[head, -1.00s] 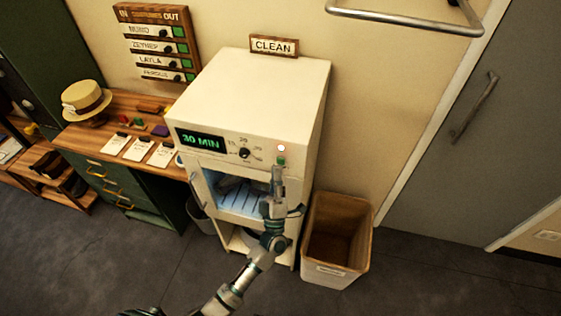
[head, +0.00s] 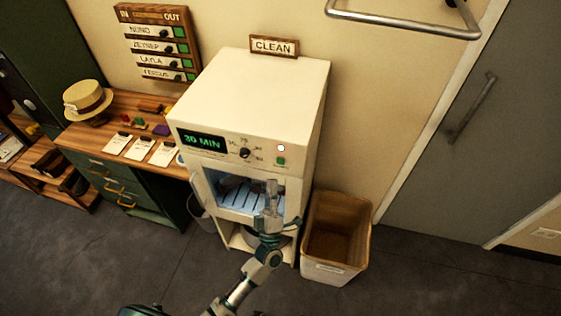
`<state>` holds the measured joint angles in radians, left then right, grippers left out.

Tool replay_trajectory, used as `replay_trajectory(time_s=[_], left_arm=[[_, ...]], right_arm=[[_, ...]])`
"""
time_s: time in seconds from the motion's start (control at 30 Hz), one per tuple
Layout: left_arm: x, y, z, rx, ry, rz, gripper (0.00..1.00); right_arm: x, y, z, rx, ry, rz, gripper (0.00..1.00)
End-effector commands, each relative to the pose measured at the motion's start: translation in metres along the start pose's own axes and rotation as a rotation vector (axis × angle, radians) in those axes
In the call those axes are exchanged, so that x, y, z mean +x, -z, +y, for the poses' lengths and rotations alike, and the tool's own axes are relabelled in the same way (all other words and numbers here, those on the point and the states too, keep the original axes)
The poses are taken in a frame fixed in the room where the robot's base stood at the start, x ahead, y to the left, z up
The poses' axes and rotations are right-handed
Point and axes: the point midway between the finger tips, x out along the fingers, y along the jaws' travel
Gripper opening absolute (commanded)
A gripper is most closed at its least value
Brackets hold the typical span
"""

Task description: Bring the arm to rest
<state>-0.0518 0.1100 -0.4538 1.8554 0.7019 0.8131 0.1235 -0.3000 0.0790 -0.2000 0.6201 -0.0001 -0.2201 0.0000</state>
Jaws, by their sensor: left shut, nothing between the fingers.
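My left gripper (head: 271,187) is shut and empty. It points up in front of the right part of the white cabinet's (head: 262,95) lit window, below the green button (head: 281,161). The gripper and arm hide part of the window and the cabinet's lower front. The cabinet's display (head: 201,140) reads 30 MIN, and a small light (head: 281,148) glows above the button. A dark dial (head: 245,153) sits between display and button. My right gripper is not in view.
A wooden desk (head: 95,139) with a straw hat (head: 87,100) and several cards stands at left. An open bin (head: 336,237) stands close to the cabinet's right side. A grey door (head: 478,170) is at right. The floor in front is clear.

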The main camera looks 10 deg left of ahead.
Motion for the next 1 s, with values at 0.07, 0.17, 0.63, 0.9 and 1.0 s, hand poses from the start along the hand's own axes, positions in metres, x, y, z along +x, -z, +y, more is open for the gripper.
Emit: replay_trajectory(time_s=[0.07, 0.17, 0.63, 0.9, 1.0], left_arm=[[0.000, 0.000, 0.000, 0.000, 0.000, 0.000, 0.00], [0.000, 0.000, 0.000, 0.000, 0.000, 0.000, 0.00], [-0.003, -0.004, -0.004, 0.013, 0.006, -0.017, 0.00], [-0.092, -0.086, -0.101, 0.258, 0.135, -0.407, 0.00], [-0.156, -0.113, -0.151, 0.369, 0.207, -0.616, 0.00]], right_arm=[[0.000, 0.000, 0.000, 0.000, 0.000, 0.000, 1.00], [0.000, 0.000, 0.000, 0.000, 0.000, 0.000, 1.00], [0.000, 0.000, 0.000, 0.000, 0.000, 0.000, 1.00], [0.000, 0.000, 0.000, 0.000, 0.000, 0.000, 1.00], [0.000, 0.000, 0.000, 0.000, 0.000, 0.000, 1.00]])
